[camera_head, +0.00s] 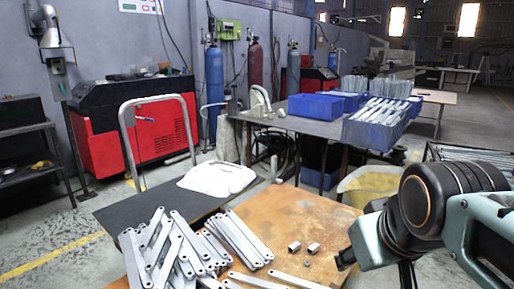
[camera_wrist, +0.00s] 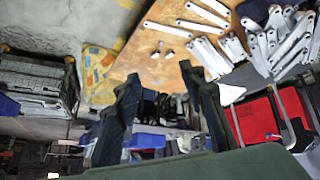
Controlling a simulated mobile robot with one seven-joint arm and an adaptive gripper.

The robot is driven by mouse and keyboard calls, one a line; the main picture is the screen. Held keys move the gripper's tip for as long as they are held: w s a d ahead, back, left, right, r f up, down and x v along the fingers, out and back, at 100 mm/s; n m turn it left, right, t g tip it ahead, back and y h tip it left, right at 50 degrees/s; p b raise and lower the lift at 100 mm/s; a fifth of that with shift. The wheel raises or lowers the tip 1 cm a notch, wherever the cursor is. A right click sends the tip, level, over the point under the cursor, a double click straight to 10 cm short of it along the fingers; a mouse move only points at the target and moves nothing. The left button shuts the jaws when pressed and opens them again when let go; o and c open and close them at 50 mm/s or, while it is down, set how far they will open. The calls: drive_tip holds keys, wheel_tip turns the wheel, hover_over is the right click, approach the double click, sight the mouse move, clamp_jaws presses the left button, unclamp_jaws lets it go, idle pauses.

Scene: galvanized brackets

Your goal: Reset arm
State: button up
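My gripper (camera_wrist: 160,78) shows in the wrist view with its two dark fingers spread apart and nothing between them. In the head view my arm comes in from the right, and a dark gripper part (camera_head: 345,259) shows near the right edge of the rusty brown table (camera_head: 310,215). Galvanized brackets (camera_head: 160,250) lie in a pile at the table's left, with more strips (camera_head: 238,240) beside them. The brackets also show at the upper right of the wrist view (camera_wrist: 285,45), apart from my fingers.
Two small metal blocks (camera_head: 295,247) lie on the table's bare middle. A blue crate of metal strips (camera_head: 375,135) stands on a grey table behind. A yellowish bin (camera_head: 370,183) stands close behind my arm. A red and black machine (camera_head: 150,125) is at the back left.

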drive_tip(key=s+a+f+m+g+p, duration=0.2)
drive_tip(key=s+a+p, duration=0.1)
drive_tip(key=s+a, duration=0.25)
wheel_tip(320, 180, up, 20)
drive_tip(key=p, duration=1.9)
drive_tip(key=shift+w+r+y+p, duration=0.2)
drive_tip(key=shift+w+y+p, duration=0.1)
drive_tip(key=shift+y+p, duration=0.1)
drive_tip(key=shift+d, duration=0.1)
